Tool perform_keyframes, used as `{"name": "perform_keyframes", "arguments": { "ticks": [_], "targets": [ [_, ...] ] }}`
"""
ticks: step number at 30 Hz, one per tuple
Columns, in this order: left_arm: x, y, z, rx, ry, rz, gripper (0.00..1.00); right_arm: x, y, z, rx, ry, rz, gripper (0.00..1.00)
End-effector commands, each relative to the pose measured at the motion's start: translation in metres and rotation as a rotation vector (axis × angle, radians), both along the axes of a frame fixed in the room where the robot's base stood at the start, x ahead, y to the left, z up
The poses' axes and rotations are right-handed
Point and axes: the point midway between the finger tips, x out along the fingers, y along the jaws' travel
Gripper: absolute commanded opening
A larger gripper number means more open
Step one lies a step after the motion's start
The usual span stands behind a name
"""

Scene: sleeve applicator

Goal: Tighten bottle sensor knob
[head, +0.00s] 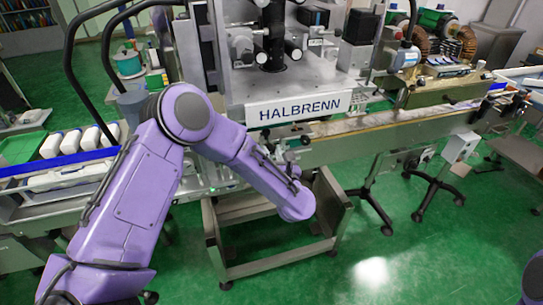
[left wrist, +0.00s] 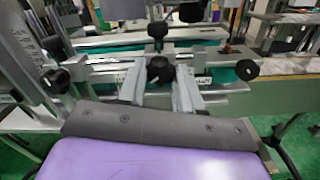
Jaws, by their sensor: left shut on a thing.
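A black lobed knob (left wrist: 160,71) sits at the middle of the left wrist view, on a metal bracket with rails. My left gripper (left wrist: 160,88) has its two grey fingers on either side of this knob and is shut on it. The far side of the knob is hidden. In the head view my left forearm reaches to the front of the machine, below the HALBRENN sign (head: 300,108). The fingertips and the held knob are too small or covered to make out there. My right gripper is out of view; only a bit of purple shows at the lower right corner.
Other black knobs stand close by: one at the left (left wrist: 57,81), one at the right (left wrist: 247,70) and one behind (left wrist: 157,30). The conveyor (head: 400,132) runs off to the right. White bottles (head: 72,141) lie at the left. A metal cart frame (head: 270,265) stands below.

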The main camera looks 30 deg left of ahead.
Motion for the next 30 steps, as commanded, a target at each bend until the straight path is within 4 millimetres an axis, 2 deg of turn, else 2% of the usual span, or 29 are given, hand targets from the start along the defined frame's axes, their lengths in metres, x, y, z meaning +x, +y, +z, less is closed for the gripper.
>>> {"name": "perform_keyframes", "arguments": {
  "ticks": [12,30],
  "targets": [
    [0.000,-0.001,-0.001,0.278,0.275,-0.003,0.04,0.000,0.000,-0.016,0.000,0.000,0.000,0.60],
    [0.001,-0.001,0.000,0.683,0.679,-0.002,0.04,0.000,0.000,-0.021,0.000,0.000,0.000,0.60]
  ]
}}
